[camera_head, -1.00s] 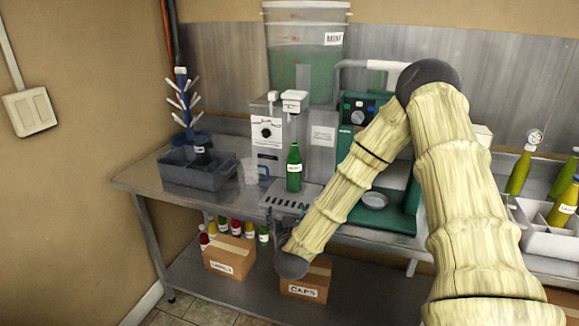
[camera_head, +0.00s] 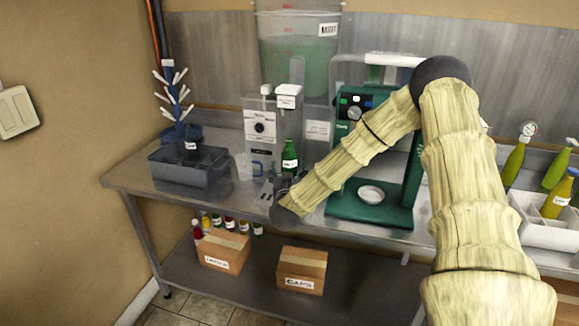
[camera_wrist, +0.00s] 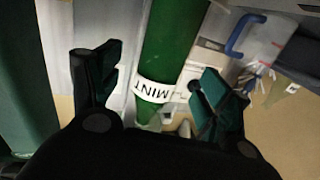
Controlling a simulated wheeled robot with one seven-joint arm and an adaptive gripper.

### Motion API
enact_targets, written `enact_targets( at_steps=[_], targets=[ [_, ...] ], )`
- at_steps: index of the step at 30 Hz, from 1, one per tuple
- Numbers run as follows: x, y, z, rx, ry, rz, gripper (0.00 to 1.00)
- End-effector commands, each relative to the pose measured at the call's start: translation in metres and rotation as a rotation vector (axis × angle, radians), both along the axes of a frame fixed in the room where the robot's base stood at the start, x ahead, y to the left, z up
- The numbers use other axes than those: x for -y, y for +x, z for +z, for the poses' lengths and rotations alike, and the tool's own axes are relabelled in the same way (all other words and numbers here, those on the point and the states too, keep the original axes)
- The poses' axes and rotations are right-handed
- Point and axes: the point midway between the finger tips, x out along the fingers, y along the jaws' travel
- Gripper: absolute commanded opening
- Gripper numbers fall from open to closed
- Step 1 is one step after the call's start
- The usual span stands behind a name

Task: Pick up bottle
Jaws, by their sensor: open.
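A green bottle (camera_head: 290,160) with a white label stands upright at the filling machine on the steel table. In the wrist view the green bottle (camera_wrist: 172,50) shows large and upside down, with its label reading MINT. My gripper (camera_wrist: 160,68) is open, with one dark finger on each side of the bottle; I cannot tell whether either touches it.
The white filling machine (camera_head: 262,128) stands behind the bottle. A green machine (camera_head: 375,211) is to its right, a grey bin (camera_head: 190,181) to its left. A white crate (camera_head: 545,237) with bottles is at far right. Boxes (camera_head: 302,263) sit on the lower shelf.

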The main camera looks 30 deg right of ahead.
Motion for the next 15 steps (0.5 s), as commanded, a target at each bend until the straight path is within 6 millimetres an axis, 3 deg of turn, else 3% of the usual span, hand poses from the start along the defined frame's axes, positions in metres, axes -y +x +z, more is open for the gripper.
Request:
enact_targets(
  at_steps=[9, 15],
  targets=[
    [0.023, 0.028, 0.000, -0.001, -0.001, -0.001, 0.78],
    [0.025, 0.032, -0.001, -0.001, 0.000, 0.001, 0.78]
  ],
)
